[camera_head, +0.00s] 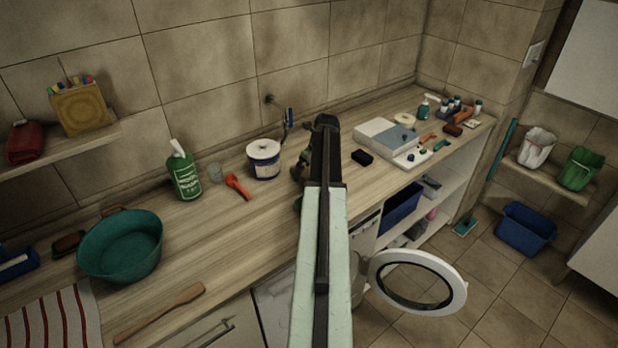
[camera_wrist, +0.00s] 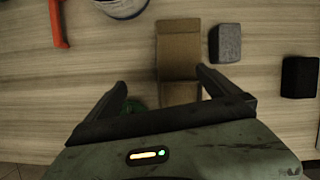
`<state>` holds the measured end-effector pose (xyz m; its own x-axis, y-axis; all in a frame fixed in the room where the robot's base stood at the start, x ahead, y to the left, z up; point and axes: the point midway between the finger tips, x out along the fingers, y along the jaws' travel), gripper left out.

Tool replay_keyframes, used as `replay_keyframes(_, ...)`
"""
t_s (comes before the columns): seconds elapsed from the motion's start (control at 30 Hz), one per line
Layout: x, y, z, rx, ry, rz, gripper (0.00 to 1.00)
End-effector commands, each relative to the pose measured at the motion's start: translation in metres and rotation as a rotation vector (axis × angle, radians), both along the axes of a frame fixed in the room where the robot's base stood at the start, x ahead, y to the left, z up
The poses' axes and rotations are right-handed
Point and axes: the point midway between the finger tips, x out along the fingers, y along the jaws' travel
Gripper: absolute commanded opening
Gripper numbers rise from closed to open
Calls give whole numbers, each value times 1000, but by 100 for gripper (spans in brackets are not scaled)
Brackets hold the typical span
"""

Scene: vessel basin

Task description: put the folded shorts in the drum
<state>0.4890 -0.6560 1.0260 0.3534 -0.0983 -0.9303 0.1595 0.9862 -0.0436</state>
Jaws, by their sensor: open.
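My gripper (camera_head: 325,122) is above the middle of the counter. In the wrist view its fingers (camera_wrist: 162,80) are apart, with a brown open box-like object (camera_wrist: 178,52) below and between them. I cannot pick out the folded shorts for certain. A flat grey-white and blue item (camera_head: 388,137) lies on the counter to the right, and a red bundle (camera_head: 25,142) sits on the left wall shelf; I cannot tell whether either is the shorts. A round white-rimmed door (camera_head: 456,292) stands open below the counter. The drum itself is not visible; my arm covers part of that area.
A white tub (camera_head: 264,160), red tool (camera_head: 237,186), green canister (camera_head: 185,175) and teal basin (camera_head: 120,246) stand left of my gripper. A black block (camera_head: 362,157) lies to its right. A wooden stick (camera_head: 160,314) and striped cloth (camera_head: 52,325) lie at the front left.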

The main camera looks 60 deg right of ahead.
Motion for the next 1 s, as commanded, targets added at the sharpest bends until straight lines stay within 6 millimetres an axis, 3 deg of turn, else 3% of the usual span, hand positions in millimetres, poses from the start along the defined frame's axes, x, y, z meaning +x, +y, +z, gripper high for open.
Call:
replay_keyframes(0.03, -14, -19, 2, 17, -14, -78, 100)
replay_keyframes(0.07, -19, -25, 2, 25, -20, -113, 100)
replay_keyframes(0.2, -29, -34, 2, 40, -33, -175, 100)
replay_keyframes(0.47, -19, -36, -25, 39, -31, -170, 100)
replay_keyframes(0.67, -15, -35, -29, 39, -31, -168, 100)
replay_keyframes(0.9, 0, -39, -69, 38, -31, -165, 100)
replay_keyframes(1.0, 3, -40, -74, 38, -31, -165, 100)
